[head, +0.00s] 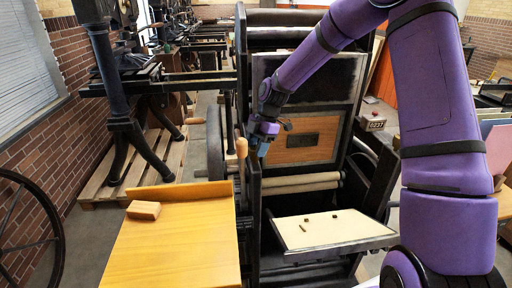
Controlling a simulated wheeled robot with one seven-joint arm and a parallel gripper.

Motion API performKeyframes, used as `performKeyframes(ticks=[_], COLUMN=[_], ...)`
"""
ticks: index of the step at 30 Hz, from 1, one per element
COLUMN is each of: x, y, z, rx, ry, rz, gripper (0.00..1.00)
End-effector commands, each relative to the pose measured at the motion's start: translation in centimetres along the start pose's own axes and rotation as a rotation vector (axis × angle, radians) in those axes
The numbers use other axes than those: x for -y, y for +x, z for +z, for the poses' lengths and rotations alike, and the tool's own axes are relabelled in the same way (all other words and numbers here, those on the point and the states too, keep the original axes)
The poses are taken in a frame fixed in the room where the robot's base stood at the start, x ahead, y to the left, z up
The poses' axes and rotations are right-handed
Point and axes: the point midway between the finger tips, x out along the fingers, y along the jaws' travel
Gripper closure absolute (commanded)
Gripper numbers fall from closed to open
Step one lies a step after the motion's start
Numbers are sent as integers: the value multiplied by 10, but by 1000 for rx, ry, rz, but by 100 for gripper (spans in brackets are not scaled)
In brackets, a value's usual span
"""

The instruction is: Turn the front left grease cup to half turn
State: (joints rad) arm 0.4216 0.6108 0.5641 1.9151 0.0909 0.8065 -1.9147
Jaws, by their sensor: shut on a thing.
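My gripper (261,148) is at the top of the black front left post (254,195) of the hand press, in the head view. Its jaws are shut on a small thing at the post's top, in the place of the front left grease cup. The cup itself is hidden by the fingers, so its turn angle cannot be read. A round wooden handle (241,148) stands just left of the fingers, apparently apart from them. A wooden panel (308,140) with a small plate lies behind my gripper.
A yellow wooden table (190,250) with a wooden block (143,210) stands at the front left. A tilted cream board (345,235) with small brown pieces is at the lower right. A numbered box (373,122) is behind. Other presses (125,110) stand at the back left.

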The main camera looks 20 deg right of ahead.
Motion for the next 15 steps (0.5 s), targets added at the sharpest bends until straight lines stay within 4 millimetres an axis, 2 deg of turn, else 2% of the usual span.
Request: performKeyframes(ticks=[15], x=[3], y=[-1], z=[-1], rx=[1], ry=[452], rz=[190], gripper=[81])
